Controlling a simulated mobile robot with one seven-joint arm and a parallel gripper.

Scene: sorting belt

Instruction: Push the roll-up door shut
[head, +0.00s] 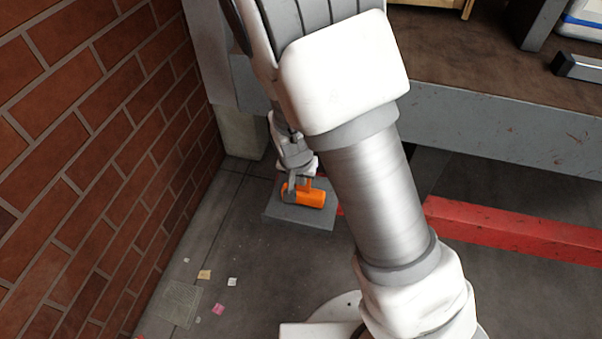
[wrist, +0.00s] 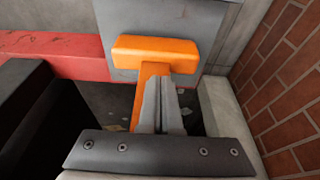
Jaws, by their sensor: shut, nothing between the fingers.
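I cannot clearly make out a roll-up door in either view. An orange T-shaped handle (head: 303,195) sits at a flat grey panel (head: 290,216) low by the brick wall. In the wrist view the handle's wide orange bar (wrist: 155,50) lies ahead of the fingertips, with its stem running back beside them. The grey panel (wrist: 205,30) is behind the bar. My gripper (head: 291,182) is at the handle, and its fingers (wrist: 165,88) are shut with nothing between them. They overlap the stem in the wrist view; I cannot tell whether they touch it.
A brick wall (head: 95,120) runs along the left, close to my gripper. A red beam (head: 510,232) lies low to the right of the handle. A grey-edged bench (head: 500,120) stands above it. The floor in front is open, with a few scraps of paper (head: 204,274).

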